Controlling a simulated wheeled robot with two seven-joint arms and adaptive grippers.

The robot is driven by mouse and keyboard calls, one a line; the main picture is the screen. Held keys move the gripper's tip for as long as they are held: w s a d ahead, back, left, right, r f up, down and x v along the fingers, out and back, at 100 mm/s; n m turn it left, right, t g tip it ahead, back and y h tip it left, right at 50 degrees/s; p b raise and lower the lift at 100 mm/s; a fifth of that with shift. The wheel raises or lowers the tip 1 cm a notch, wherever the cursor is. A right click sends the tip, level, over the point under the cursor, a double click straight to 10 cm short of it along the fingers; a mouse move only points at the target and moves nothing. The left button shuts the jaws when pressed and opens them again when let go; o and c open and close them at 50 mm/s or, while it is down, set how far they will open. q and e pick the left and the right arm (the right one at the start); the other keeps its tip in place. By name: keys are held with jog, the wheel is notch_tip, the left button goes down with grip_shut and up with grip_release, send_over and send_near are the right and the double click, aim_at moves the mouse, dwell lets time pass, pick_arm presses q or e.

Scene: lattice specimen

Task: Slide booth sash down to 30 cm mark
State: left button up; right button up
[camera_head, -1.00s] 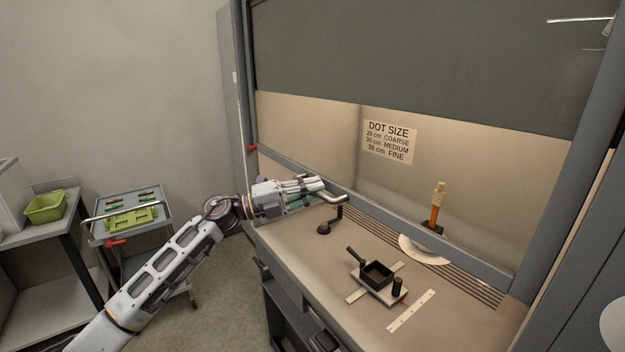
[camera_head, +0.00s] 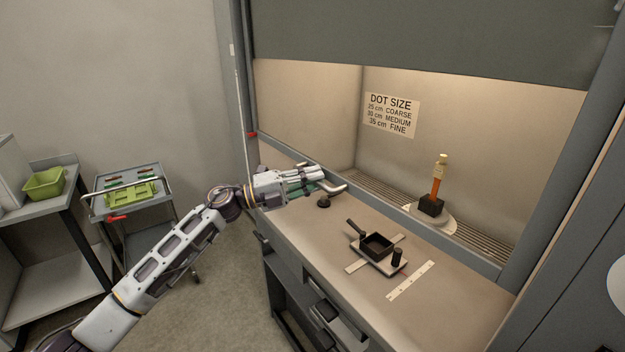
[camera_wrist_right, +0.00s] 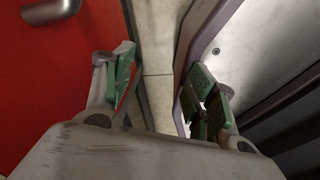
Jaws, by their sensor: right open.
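The booth sash has a grey bottom rail (camera_head: 400,215) that slopes across the booth opening above the worktop. A pale curved handle (camera_head: 334,190) sticks out from its left part. A red pointer (camera_head: 252,134) sits at the rail's left end, by the upright post. My left gripper (camera_head: 318,180) is at the handle; its fingers overlap the handle's left part, and whether they close around it is hidden. No scale marks are readable. My right gripper (camera_wrist_right: 165,85) is open and empty in the right wrist view, between a red surface and a grey frame.
A dark panel (camera_head: 420,35) covers the booth's top. A dot-size sign (camera_head: 391,115) hangs inside. A black square tray (camera_head: 377,245) and a white strip (camera_head: 411,280) lie on the worktop. A trolley (camera_head: 130,205) stands left; floor between is clear.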

pick_arm(q)
jog(key=shift+o, duration=1.4)
jog(key=v, duration=1.2)
jog(key=shift+w, duration=0.1)
